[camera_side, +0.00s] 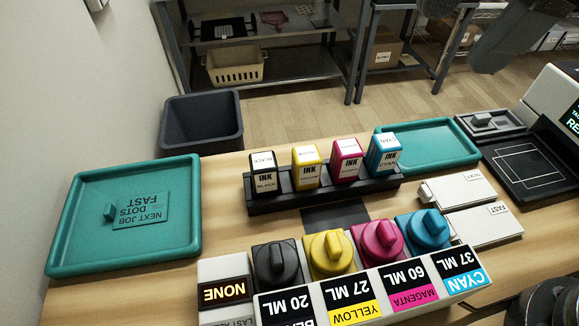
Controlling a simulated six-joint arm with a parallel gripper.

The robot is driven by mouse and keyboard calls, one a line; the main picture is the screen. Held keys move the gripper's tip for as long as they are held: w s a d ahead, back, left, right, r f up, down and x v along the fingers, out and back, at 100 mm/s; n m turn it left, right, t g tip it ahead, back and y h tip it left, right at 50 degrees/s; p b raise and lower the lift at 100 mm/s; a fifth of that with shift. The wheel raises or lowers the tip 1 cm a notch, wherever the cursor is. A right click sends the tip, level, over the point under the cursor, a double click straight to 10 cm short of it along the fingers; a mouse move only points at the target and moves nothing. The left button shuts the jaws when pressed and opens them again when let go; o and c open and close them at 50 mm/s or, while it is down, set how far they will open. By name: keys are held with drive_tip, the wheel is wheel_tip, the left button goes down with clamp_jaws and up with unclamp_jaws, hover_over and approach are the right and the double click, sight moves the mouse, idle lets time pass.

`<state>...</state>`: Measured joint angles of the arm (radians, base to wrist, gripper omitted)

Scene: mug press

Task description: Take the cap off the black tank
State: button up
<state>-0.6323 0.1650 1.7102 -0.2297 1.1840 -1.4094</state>
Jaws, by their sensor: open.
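The black tank's cap (277,262) is a round black knob with a raised grip ridge. It sits on the black tank at the left end of the tank row, in the side view. The tank's label (285,303) reads 20 ML and is cut off by the bottom edge. Yellow (332,253), magenta (378,241) and cyan (424,230) caps sit on the tanks to its right. My gripper is not in view; only dark parts of what seems to be my arm show at the top right and bottom right.
Behind the tanks, a dark rack (322,191) holds ink bottles, with the black bottle (265,174) leftmost. A teal tray (190,222) holding a job card lies left; another teal tray (470,152) lies back right. White blocks (458,190) stand right. A dark bin (202,126) stands behind the table.

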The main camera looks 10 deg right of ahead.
drive_tip(key=s+a+f+n+g+h, duration=0.1)
drive_tip(key=a+f+n, duration=0.4)
drive_tip(key=a+n, duration=0.35)
drive_tip(key=n+g+h, duration=0.1)
drive_tip(key=n+h, duration=0.1)
drive_tip(key=n, duration=0.6)
hover_over(275, 250)
wheel_tip(275, 250, down, 11)
drive_tip(key=shift+s+a+f, duration=0.1)
drive_tip(key=shift+s, duration=0.05)
wheel_tip(275, 250, down, 6)
drive_tip(key=shift+r, duration=0.15)
drive_tip(key=shift+c, duration=0.4)
drive_tip(key=c, duration=0.4)
drive_tip(key=shift+c, duration=0.2)
